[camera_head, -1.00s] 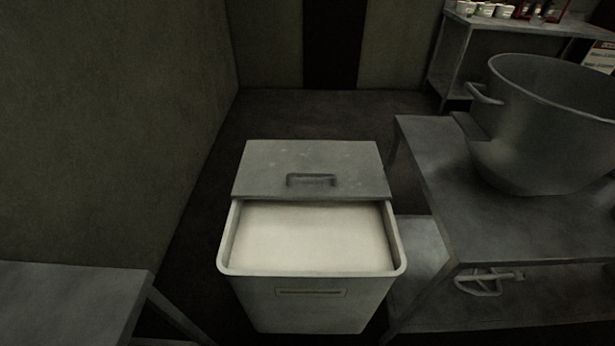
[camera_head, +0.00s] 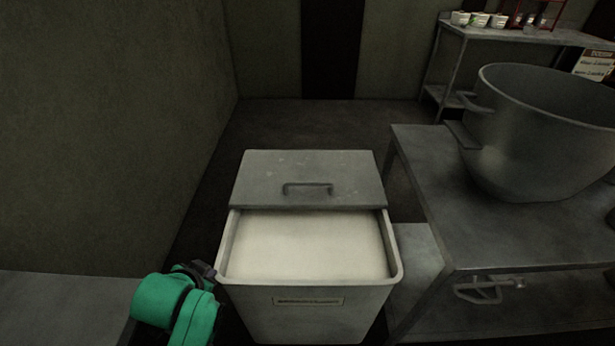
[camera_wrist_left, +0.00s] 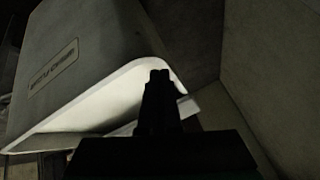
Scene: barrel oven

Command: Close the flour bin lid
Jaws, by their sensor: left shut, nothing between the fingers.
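The flour bin (camera_head: 316,308) stands on the floor in the middle of the head view, its front part open and pale flour (camera_head: 304,243) showing inside. Its grey lid (camera_head: 308,170) sits over the back part, with a bar handle (camera_head: 307,187) near the lid's front edge. My left gripper (camera_head: 208,269) is at the bin's front left corner, shut and empty, apart from the lid handle. In the left wrist view its dark fingers (camera_wrist_left: 160,76) show in front of the bin's pale rim (camera_wrist_left: 105,84). My right gripper is not in view.
A metal table (camera_head: 423,178) with a large mixing bowl (camera_head: 545,140) stands close to the bin's right. Another metal surface (camera_head: 60,305) is at the lower left. A wall rises on the left. Shelves with cups (camera_head: 478,20) stand at the back right. The floor behind the bin is clear.

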